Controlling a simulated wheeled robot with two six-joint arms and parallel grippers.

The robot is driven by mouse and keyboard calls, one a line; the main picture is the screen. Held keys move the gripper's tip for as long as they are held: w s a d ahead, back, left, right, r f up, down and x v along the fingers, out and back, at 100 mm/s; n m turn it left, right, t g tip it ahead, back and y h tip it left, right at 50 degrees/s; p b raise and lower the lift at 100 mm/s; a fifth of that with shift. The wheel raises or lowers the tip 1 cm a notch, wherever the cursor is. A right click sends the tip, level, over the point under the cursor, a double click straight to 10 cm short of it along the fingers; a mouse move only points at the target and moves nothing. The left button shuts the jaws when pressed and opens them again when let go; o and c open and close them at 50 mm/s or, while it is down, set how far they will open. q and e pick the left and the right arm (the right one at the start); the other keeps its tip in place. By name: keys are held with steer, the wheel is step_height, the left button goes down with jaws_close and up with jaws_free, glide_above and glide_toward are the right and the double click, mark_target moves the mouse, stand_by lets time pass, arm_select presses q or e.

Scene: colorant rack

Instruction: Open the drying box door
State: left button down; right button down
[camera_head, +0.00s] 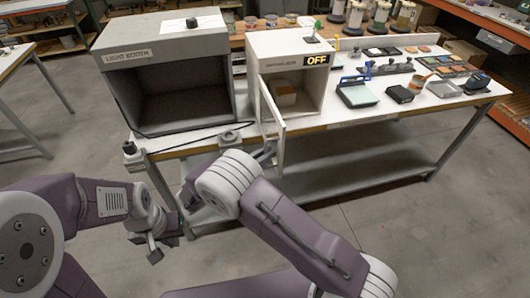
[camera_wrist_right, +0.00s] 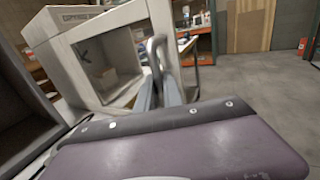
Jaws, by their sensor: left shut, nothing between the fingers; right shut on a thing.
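The white drying box (camera_head: 290,44) stands on the table, with a sign reading OFF on its top edge. Its door (camera_head: 271,108) is swung open toward me, seen nearly edge-on at the box's left side. In the right wrist view the door (camera_wrist_right: 75,62) shows a window and a grey bar handle (camera_wrist_right: 155,45). My right gripper (camera_wrist_right: 160,93) is shut on the handle; in the head view it (camera_head: 268,152) is partly hidden behind my arm. My left gripper (camera_head: 152,250) is shut and empty, low in front of the table.
A grey light booth (camera_head: 160,55) stands close to the left of the drying box. Trays, a blue-handled tool (camera_head: 357,91) and small containers lie on the table (camera_head: 400,108) to the right. Floor is clear in front of the table at right.

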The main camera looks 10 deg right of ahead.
arm_select(q)
steer(key=shift+a+r, duration=0.1)
steer(key=shift+a, duration=0.3)
arm_select(e)
steer(key=shift+w+a, duration=0.1)
steer(key=shift+a, duration=0.35)
steer(key=shift+r, duration=0.1)
steer(key=c, duration=1.6)
jaws_free()
steer(key=shift+c, duration=0.2)
arm_select(q)
steer(key=shift+w, duration=0.1)
arm_select(e)
steer(key=shift+o, duration=0.7)
steer(key=shift+w, duration=0.1)
